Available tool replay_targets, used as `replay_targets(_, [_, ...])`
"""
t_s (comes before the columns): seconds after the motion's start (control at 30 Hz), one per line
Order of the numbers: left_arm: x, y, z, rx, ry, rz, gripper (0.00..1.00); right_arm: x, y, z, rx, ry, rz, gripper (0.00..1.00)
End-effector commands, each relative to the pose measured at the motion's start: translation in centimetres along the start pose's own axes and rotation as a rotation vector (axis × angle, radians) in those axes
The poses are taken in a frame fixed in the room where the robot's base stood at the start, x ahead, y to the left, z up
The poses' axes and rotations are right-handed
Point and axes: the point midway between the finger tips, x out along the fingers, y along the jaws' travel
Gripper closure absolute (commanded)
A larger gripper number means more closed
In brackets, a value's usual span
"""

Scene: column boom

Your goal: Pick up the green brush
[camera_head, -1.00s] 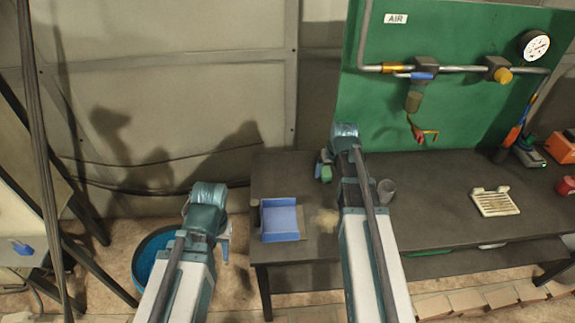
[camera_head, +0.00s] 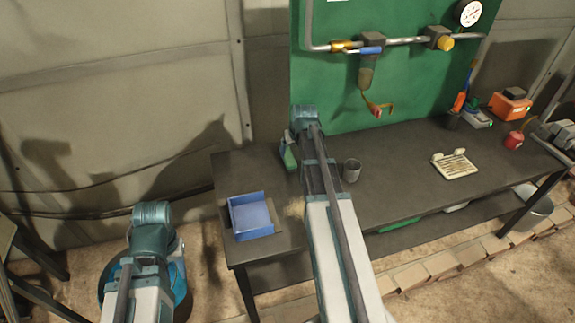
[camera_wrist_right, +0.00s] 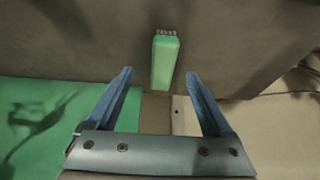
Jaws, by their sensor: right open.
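The green brush (camera_wrist_right: 165,62) lies on the dark tabletop in the right wrist view, with grey bristles at its upper end.
On the table (camera_head: 390,190) are a blue tray (camera_head: 252,218), a grey cup (camera_head: 352,171) and a pale rack (camera_head: 455,166). A green board (camera_head: 340,90) with pipes stands behind. A blue tub (camera_head: 181,278) is on the floor near my left arm.

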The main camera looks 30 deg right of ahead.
Motion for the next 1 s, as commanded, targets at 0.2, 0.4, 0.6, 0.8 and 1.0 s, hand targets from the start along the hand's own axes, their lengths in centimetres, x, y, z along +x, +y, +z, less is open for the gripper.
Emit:
replay_targets(0.2, [3.2, 0.3, -0.2, 0.0, 0.0, 0.0, 0.63, 3.4, 0.0, 0.1, 0.0, 0.0, 0.0, 0.15])
replay_targets(0.4, [3.2, 0.3, -0.2, 0.0, 0.0, 0.0, 0.63, 3.5, 0.0, 0.0, 0.0, 0.0, 0.0, 0.15])
replay_targets(0.6, [4.2, 0.4, -0.2, 0.0, 0.0, 0.0, 0.63, 4.6, -0.2, -0.2, 0.0, 0.0, 0.0, 0.15])
replay_targets(0.8, [6.5, 0.6, -0.4, 0.0, 0.0, 0.0, 0.63, 7.3, -0.7, -0.7, 0.0, 0.0, 0.0, 0.15])
replay_targets(1.0, [7.9, 0.8, -0.5, 0.0, 0.0, 0.0, 0.63, 8.8, -0.7, -0.7, 0.0, 0.0, 0.0, 0.15])
